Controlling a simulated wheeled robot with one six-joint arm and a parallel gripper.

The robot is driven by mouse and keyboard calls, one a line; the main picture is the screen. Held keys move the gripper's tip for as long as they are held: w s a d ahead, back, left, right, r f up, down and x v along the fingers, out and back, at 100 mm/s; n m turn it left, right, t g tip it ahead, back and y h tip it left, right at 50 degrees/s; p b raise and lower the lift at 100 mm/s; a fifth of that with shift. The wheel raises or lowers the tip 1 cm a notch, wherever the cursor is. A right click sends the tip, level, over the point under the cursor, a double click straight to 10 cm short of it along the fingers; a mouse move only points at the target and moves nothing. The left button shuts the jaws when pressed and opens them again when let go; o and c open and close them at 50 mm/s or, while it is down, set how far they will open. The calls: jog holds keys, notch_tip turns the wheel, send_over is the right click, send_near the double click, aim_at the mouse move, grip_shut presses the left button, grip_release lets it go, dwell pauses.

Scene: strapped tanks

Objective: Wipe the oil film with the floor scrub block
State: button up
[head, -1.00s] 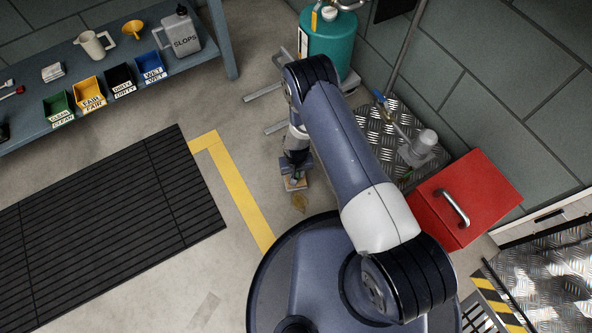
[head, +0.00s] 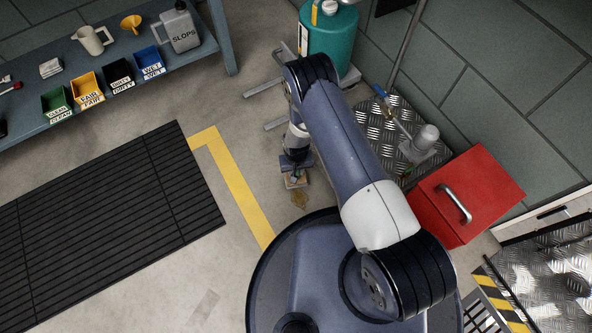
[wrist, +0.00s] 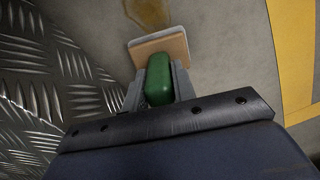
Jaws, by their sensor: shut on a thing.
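The floor scrub block (wrist: 160,52) shows in the wrist view as a tan and whitish pad with a green grip (wrist: 158,80). My gripper (wrist: 158,84) is shut on the green grip, one finger on each side. In the head view the block (head: 295,181) is small and low at the floor beneath my gripper (head: 296,171); I cannot tell whether it touches the floor. The oil film (head: 300,198) is a brownish patch on the concrete just below the block in the picture. It also shows at the top of the wrist view (wrist: 150,12), partly hidden by the block.
A yellow floor line (head: 240,190) and black slatted mat (head: 110,225) lie to the left. A teal tank (head: 328,40) stands behind, and a red box (head: 465,195) and checker plate (head: 375,130) lie right. The bench (head: 190,62) holds labelled bins and a slops jug.

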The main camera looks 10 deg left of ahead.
jog(key=shift+f+b, duration=0.7)
jog(key=shift+f, duration=0.1)
jog(key=shift+r, duration=0.1)
jog(key=s, duration=0.2)
jog(key=s+d+p, duration=0.1)
jog(key=s, duration=0.1)
jog(key=s+d, duration=0.1)
jog(key=s, duration=0.1)
jog(key=shift+s+p, duration=0.25)
jog(key=shift+p, duration=0.15)
jog(key=shift+s+d, duration=0.2)
jog(key=shift+s, duration=0.2)
